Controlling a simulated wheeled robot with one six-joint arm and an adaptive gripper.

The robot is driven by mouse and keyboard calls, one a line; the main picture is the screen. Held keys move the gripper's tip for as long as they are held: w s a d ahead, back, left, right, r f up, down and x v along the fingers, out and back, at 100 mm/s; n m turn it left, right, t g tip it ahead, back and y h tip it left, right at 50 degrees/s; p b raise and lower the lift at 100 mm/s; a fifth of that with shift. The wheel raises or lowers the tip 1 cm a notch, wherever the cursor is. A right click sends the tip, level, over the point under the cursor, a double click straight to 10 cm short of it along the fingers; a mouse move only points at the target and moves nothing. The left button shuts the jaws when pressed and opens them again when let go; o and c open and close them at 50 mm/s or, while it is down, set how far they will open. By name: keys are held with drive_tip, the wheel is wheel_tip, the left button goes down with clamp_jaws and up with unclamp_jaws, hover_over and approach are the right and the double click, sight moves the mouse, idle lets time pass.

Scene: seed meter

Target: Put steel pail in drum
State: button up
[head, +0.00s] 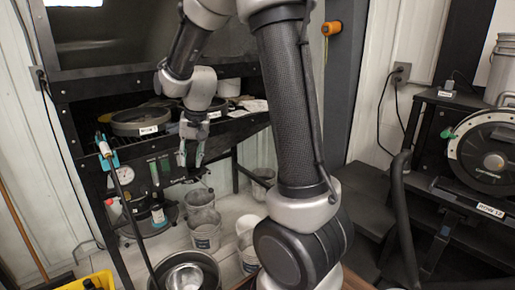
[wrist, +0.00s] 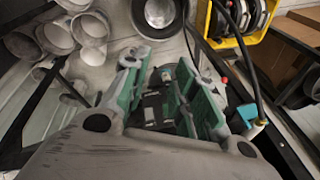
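A shiny steel pail (head: 186,277) sits inside a dark round tub (head: 212,268) on the floor at the bottom of the head view; both also show at the top of the wrist view, the pail (wrist: 160,12) within the tub (wrist: 138,20). I cannot tell whether this tub is the drum. My gripper (head: 190,160) points down in front of the dark rack, above and apart from the pail. In the wrist view its green-padded fingers (wrist: 166,68) stand apart, with no pail between them. A second metal pail (head: 503,70) stands at the right edge, above a round black-rimmed drum-like machine (head: 490,158).
A dark rack (head: 110,160) with round sieves (head: 140,121) is behind my gripper. A yellow crate (head: 88,282) is at lower left.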

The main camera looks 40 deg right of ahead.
drive_tip(key=s+d+r+n, duration=0.1)
drive_tip(key=s+r, duration=0.2)
drive_tip(key=s, duration=0.5)
drive_tip(key=s+d+r+n+t, duration=0.1)
drive_tip(key=s+r, duration=0.3)
drive_tip(key=s, duration=0.5)
drive_tip(key=s+d+r+n+h, duration=0.1)
drive_tip(key=s+d+r+n, duration=0.2)
drive_tip(key=s, duration=0.6)
drive_tip(key=shift+s+r, duration=0.15)
drive_tip(key=shift+r, duration=0.15)
